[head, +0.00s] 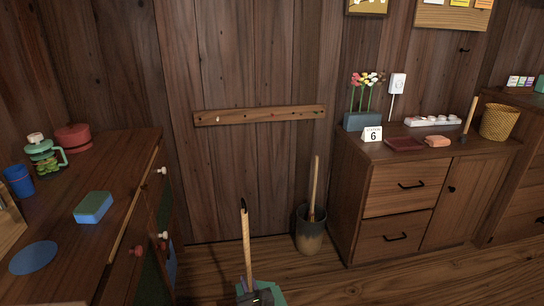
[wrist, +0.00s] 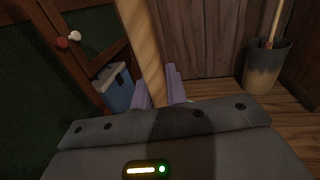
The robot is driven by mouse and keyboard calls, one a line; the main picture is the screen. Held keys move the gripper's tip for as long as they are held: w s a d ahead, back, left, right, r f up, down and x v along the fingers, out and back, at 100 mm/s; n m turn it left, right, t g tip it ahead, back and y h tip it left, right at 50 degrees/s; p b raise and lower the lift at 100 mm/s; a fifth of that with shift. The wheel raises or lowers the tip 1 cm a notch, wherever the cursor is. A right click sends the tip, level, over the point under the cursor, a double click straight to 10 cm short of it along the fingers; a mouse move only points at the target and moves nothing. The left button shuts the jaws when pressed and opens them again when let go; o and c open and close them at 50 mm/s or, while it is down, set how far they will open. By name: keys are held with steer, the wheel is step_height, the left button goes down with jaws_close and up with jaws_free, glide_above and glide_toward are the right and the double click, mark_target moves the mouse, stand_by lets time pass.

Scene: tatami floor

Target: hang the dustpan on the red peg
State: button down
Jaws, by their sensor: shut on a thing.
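The dustpan has a long pale wooden handle (head: 246,243) with a dark tip, standing nearly upright, and a teal pan (head: 277,292) at the bottom edge of the head view. My gripper (head: 249,284) is shut on the handle low down, just above the pan. In the wrist view the handle (wrist: 142,45) rises between the purple fingers of my gripper (wrist: 158,92); the pan is mostly hidden there. A wooden peg rail (head: 240,117) is fixed to the back wall, above and beyond the dustpan. The red peg (head: 273,115) is a small spot right of the rail's middle.
A dark bin (head: 310,238) with a wooden stick stands by the wall, right of the dustpan. A cabinet (head: 400,195) stands at the right, a counter (head: 110,205) at the left. A blue bin (wrist: 113,88) stands beside the left counter. Wall below the rail is bare.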

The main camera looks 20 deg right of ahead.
steer(key=shift+r, duration=0.15)
stand_by(0.4)
steer(key=shift+s+r+h, duration=0.15)
steer(key=shift+r+h, duration=0.05)
steer(key=shift+h, duration=0.1)
steer(key=s+a+r+m+g+h+p, duration=0.1)
steer(key=s+m+g+h, duration=0.4)
steer(key=s+h, duration=0.3)
steer(key=s+a+r+m+g+h+p, duration=0.1)
steer(key=s+m+g+h, duration=0.5)
steer(key=s, duration=0.7)
steer(key=shift+s+a+r+h, duration=0.35)
steer(key=shift+a+h, duration=0.2)
steer(key=shift+h, duration=0.45)
steer(key=shift+w+f, duration=0.1)
